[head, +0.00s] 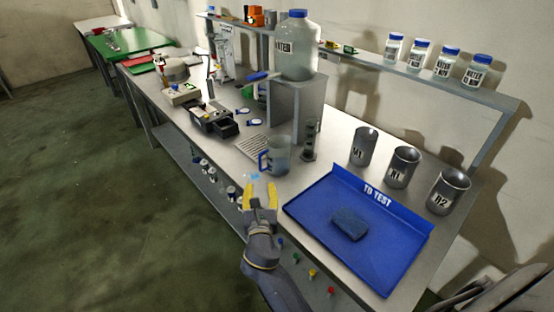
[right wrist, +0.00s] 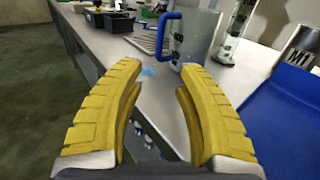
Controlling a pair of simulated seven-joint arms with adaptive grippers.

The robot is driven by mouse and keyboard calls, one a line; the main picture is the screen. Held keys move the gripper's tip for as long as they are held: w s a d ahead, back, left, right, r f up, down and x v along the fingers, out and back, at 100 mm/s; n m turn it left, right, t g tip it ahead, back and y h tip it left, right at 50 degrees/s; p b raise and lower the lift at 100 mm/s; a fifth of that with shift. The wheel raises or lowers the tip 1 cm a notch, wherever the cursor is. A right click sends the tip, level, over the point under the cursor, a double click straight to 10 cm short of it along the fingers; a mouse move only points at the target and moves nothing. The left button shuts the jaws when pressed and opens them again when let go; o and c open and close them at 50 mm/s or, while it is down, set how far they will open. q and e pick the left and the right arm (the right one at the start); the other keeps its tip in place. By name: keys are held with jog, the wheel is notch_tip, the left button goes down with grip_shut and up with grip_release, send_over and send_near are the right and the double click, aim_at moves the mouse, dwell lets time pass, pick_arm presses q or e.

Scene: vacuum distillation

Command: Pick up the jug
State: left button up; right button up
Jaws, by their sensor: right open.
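The jug (head: 279,157) is a clear, greyish vessel with a blue handle on its left side. It stands upright on the bench near the front edge, left of the blue tray. In the right wrist view the jug (right wrist: 197,38) is ahead of the fingers, slightly right of centre, with its handle facing left. My right gripper (head: 260,185) has yellow fingers, open and empty, at the bench's front edge, short of the jug and apart from it. The open fingers also frame the lower middle of the right wrist view (right wrist: 160,72). My left gripper is not in view.
A blue tray (head: 400,262) holding a dark blue sponge (head: 348,223) lies right of the gripper. Metal cups (head: 403,167) stand behind it. A grey stand (head: 298,105) carrying a large water bottle (head: 296,50) is behind the jug. A dark slim cylinder (head: 310,139) stands close right of the jug.

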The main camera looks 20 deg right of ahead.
aim_at(260, 166)
jog(key=shift+x, duration=5.9)
jog(key=shift+a+f, duration=0.1)
grip_shut()
